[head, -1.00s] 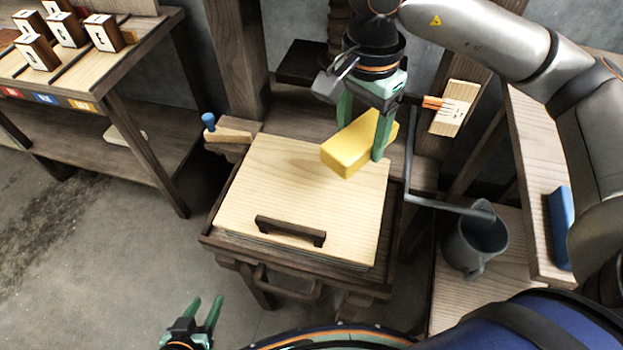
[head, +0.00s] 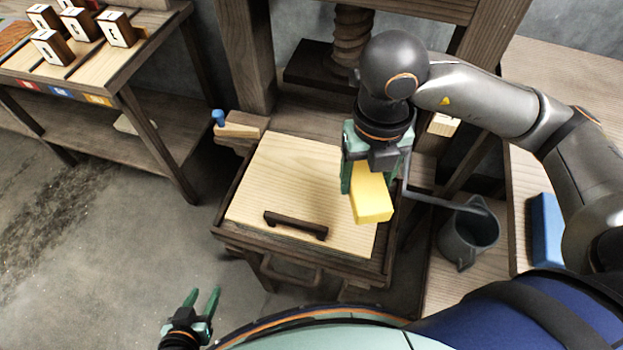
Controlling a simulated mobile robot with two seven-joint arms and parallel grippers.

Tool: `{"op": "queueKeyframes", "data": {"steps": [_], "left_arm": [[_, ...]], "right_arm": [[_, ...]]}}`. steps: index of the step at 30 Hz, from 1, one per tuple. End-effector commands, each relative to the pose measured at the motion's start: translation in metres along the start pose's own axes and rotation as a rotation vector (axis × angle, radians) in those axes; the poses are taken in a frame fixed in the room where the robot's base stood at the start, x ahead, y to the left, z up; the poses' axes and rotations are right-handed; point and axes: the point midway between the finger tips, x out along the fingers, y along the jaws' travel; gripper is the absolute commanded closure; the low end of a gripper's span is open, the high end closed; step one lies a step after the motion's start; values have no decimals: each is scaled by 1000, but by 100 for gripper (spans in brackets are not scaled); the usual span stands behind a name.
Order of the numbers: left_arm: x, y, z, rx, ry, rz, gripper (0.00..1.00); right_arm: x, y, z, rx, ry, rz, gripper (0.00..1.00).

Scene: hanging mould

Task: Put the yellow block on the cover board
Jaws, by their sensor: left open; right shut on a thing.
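The yellow block (head: 372,199) is in my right gripper (head: 368,185), over the right part of the cover board. My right gripper is shut on it. I cannot tell whether the block's underside touches the board. The cover board (head: 295,185) is a pale wooden panel with a dark handle (head: 296,225) near its front edge. It lies in a dark wooden frame. The block and gripper hide part of its right side. My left gripper (head: 202,302) is open and empty, low at the front left, apart from the board.
A blue-knobbed wooden piece (head: 238,124) sits behind the board's left corner. A grey metal jug (head: 468,236) and a blue block (head: 546,230) are at the right. A wooden screw (head: 352,35) stands behind. A shelf (head: 90,70) with several boxes is at the left.

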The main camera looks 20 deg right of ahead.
Motion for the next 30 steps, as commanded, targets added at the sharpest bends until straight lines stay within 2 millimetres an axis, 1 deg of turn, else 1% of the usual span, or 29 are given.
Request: {"op": "queueKeyframes", "data": {"steps": [1,3,6,9,12,17,20,27,30], "left_arm": [[-4,-1,-4,-1,2,-4,53],[-6,-4,-6,-2,1,-9,53],[-9,-6,-6,-2,-3,-15,53],[-11,-7,-7,-3,-3,-17,53],[-12,-7,-9,-4,3,-18,53],[-13,-6,-9,-5,5,-18,53],[-12,-7,-8,-5,3,-18,53],[-8,-7,-2,-5,0,-18,53],[-9,-7,-3,-6,-1,-18,53]], "right_arm": [[-3,0,-4,100,2,3,94],[-3,0,-9,250,3,7,94],[-4,0,-15,447,3,13,94],[-4,0,-20,608,4,17,94],[-4,0,-24,722,5,20,94],[-3,2,-22,810,6,24,94],[4,10,-12,823,9,24,94],[28,38,33,820,10,23,94],[35,48,52,820,7,21,94]]}}
